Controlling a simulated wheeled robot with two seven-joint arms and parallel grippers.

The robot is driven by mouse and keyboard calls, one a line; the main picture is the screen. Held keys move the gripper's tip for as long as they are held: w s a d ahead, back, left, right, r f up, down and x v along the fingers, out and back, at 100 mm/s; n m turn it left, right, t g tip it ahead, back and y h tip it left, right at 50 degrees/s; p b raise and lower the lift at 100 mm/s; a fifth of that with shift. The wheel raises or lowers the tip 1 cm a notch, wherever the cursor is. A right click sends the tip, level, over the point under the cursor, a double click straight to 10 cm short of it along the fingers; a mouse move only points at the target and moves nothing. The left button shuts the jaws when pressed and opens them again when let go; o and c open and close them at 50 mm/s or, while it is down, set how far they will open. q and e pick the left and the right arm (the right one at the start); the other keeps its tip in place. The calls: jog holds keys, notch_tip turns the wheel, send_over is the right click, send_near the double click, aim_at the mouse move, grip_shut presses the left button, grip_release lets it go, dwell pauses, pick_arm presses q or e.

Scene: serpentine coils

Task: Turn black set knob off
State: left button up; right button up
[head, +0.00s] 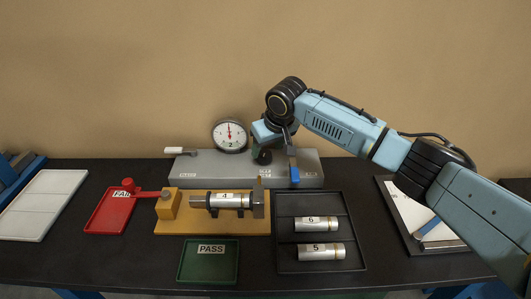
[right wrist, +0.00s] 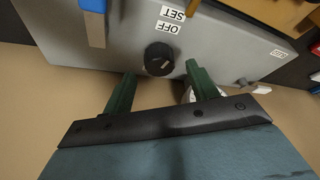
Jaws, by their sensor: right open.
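The black set knob (right wrist: 158,57) is on the front of a grey box (right wrist: 115,48), with OFF and SET labels (right wrist: 172,20) beside it. A pale mark shows on its face. In the head view the knob (head: 264,157) sits below my right gripper's blue body. My right gripper (right wrist: 161,70) is open, its two green fingers one on each side of the knob. I cannot tell whether they touch it. In the head view the fingers are mostly hidden. My left gripper is not in view.
A blue lever (head: 294,172) is close right of the knob. A dial gauge (head: 230,135) stands behind the box. In front are a yellow fixture (head: 170,226) holding cylinder 4 (head: 229,200), a black tray (head: 302,267) with cylinders 5 and 6, a green PASS tray (head: 207,272) and a red tray (head: 100,222).

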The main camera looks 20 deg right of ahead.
aim_at(265, 153)
jog(key=shift+x, duration=1.6)
jog(key=c, duration=1)
jog(key=shift+r+n+p, duration=0.1)
jog(key=shift+n+p, duration=0.5)
jog(key=shift+p, duration=0.15)
jog(key=shift+n+g+y+p, duration=0.35)
jog(key=shift+n+y, duration=0.15)
jog(key=shift+n, duration=0.4)
jog(key=o, duration=1)
